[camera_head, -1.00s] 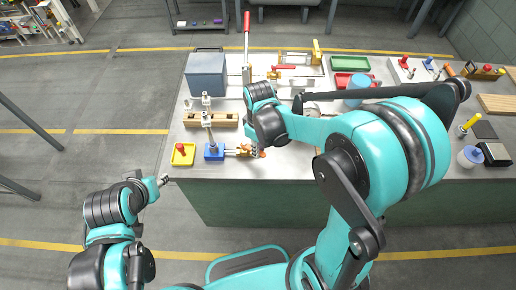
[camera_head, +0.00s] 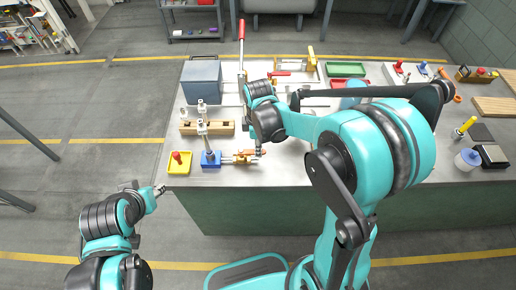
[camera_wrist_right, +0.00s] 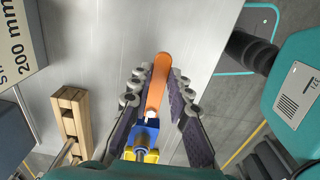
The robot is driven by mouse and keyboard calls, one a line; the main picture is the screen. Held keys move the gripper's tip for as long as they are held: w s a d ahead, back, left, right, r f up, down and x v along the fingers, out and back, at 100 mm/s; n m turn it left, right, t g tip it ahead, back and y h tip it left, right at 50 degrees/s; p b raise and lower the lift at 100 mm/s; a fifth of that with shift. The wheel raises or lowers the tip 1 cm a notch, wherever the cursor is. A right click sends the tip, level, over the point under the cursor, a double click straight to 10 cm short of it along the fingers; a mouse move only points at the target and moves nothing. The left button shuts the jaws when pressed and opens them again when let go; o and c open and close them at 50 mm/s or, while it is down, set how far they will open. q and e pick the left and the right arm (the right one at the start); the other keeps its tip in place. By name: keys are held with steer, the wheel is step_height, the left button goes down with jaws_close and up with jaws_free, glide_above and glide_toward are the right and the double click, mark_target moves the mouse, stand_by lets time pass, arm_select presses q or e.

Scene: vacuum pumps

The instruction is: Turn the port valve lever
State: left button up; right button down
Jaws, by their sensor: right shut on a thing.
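The port valve is a small brass fitting (camera_head: 238,158) on a blue block (camera_head: 210,160) near the table's front left edge. In the right wrist view its blue body (camera_wrist_right: 146,135) and yellow part (camera_wrist_right: 146,156) show at the bottom centre. Its orange lever (camera_wrist_right: 157,85) points up between the fingers there. In the head view the right gripper (camera_head: 258,149) is small and at the valve's right end. My left gripper (camera_head: 160,189) hangs off the table's front left corner, too small to read.
A yellow tray with a red knob (camera_head: 178,161) stands left of the blue block. A wooden holder (camera_head: 222,128) and a blue-grey box (camera_head: 202,82) lie behind. A tall red-handled lever (camera_head: 241,32) rises at the back. Floor left of the table is clear.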

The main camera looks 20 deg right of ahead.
steer(key=shift+w, duration=0.1)
stand_by(0.3)
steer(key=c, duration=1.4)
jaws_free()
steer(key=shift+r, duration=0.1)
step_height(320, 180, up, 12)
steer(key=shift+f, duration=0.1)
steer(key=s+d+f+m+t+b, duration=0.1)
steer(key=s+f+m+t, duration=0.1)
steer(key=s+m, duration=0.2)
steer(key=s+d+f+m+t+b, duration=0.1)
steer(key=s+f+m+t+b, duration=0.1)
steer(key=s+m, duration=0.2)
steer(key=s+d+f+m+t+b, duration=0.1)
steer(key=s+f+m+t+b, duration=0.1)
steer(key=m, duration=0.4)
steer(key=shift+s+f+m+t, duration=0.2)
steer(key=shift+s+t, duration=0.1)
steer(key=shift+s, duration=0.3)
steer(key=shift+s+f+m+t, duration=0.2)
steer(key=shift+s+t, duration=0.1)
steer(key=shift+s, duration=0.3)
